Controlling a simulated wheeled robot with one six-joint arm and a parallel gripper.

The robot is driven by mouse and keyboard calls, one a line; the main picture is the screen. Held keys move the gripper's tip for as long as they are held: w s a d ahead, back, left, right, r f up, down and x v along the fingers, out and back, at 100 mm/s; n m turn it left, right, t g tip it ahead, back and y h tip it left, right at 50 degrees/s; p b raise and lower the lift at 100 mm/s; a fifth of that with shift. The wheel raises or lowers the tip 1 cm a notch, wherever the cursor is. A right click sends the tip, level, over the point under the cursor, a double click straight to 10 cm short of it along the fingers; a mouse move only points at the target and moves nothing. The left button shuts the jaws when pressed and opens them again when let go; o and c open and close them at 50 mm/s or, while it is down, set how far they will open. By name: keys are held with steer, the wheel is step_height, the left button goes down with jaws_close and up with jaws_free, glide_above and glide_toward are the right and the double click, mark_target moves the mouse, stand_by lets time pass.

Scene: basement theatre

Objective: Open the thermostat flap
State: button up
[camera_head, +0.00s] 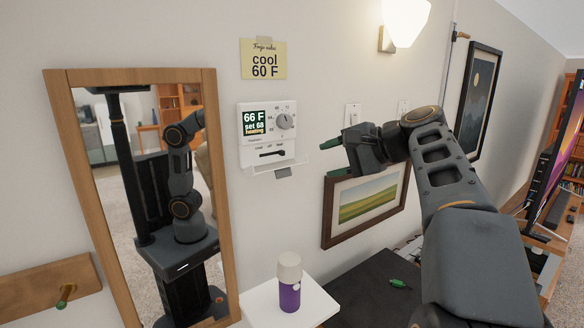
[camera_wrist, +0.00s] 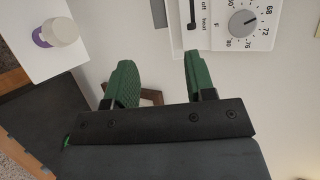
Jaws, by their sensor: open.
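The white thermostat (camera_head: 268,134) is on the wall right of the mirror. Its screen reads 66 F, set 68, heating. Its dial and black slider are uncovered. A pale flap (camera_head: 278,170) juts out from its lower edge and looks folded down. In the wrist view, the thermostat (camera_wrist: 224,38) shows at the upper right with its dial and switch labels. My gripper (camera_head: 331,144) is right of the thermostat, apart from it. In the wrist view, the green fingers of my gripper (camera_wrist: 158,72) are spread, with nothing between them.
A yellow note (camera_head: 263,59) above the thermostat reads "cool 60 F". A wood-framed mirror (camera_head: 57,120) stands close on the left. A purple bottle with a pale cap (camera_head: 289,283) stands on a white surface (camera_head: 262,307) below. A framed landscape (camera_head: 328,222) hangs below my gripper.

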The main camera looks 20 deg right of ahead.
mark_target(285, 173)
steer(key=p+x, duration=0.1)
steer(key=x, duration=1)
steer(key=shift+w+f+p, duration=0.1)
steer(key=shift+p, duration=0.3)
steer(key=shift+c, duration=0.5)
steer(key=c, duration=0.8)
steer(key=f+n+t+y+b, duration=0.1)
steer(key=f+t+y+b, duration=0.1)
steer(key=b, duration=0.7)
steer(key=w+f+n+t+y+b, duration=0.1)
steer(key=f+t+b, duration=0.1)
steer(key=b, duration=0.7)
steer(key=w+f+n+t+y+b, duration=0.1)
steer(key=f+t+y+b, duration=0.1)
steer(key=b, duration=0.7)
steer(key=shift+a+n+t+y, duration=0.3)
steer(key=shift+a, duration=0.1)
steer(key=shift+w, duration=0.1)
